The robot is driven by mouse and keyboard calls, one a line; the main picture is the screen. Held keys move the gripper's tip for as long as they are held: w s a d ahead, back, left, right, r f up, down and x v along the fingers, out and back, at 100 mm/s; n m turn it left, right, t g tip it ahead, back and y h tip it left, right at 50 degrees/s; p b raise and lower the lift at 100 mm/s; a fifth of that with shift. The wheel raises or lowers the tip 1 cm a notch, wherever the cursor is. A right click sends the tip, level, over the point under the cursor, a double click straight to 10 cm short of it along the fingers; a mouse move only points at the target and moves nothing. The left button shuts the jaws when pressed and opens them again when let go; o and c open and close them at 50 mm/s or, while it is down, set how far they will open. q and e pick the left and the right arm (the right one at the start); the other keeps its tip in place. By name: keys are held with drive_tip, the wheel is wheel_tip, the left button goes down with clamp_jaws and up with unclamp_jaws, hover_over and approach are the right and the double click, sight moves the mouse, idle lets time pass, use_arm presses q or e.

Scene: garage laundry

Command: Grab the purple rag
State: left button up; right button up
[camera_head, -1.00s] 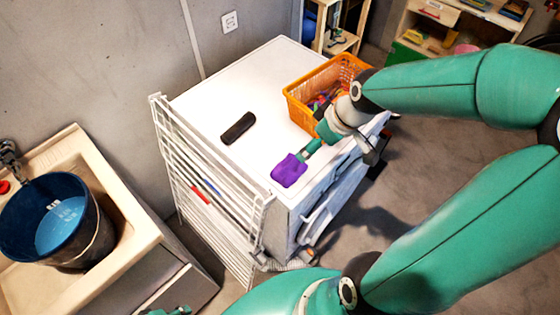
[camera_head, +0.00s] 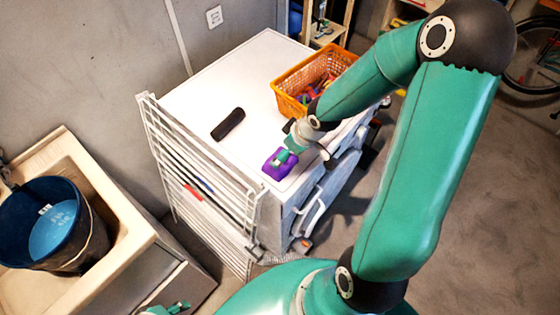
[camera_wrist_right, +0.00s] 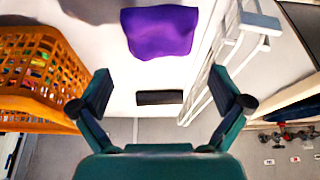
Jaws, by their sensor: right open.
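The purple rag (camera_head: 279,170) lies on the white top near its front corner. In the right wrist view the rag (camera_wrist_right: 160,32) is a crumpled patch at the top, centred between the fingers and apart from them. My right gripper (camera_head: 288,156) is over the rag in the head view and hides part of it. In the wrist view its fingers (camera_wrist_right: 165,92) are wide apart with nothing between them. A small green part at the bottom edge of the head view appears to be my left gripper (camera_head: 178,307); its jaws cannot be made out.
An orange basket (camera_head: 290,99) with colourful things stands behind my right gripper. A black object (camera_head: 228,124) lies left of the rag on the white top (camera_head: 225,85). A white rack (camera_head: 190,165) stands along the left side. A sink with a blue bucket (camera_head: 85,205) is farther left.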

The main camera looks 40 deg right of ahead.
drive_tip(key=b+x, duration=0.3)
drive_tip(key=x, duration=0.2)
drive_tip(key=shift+r, duration=0.1)
drive_tip(key=shift+c, duration=0.2)
drive_tip(key=c, duration=1.2)
drive_tip(key=shift+o, duration=0.2)
drive_tip(key=shift+r, duration=0.1)
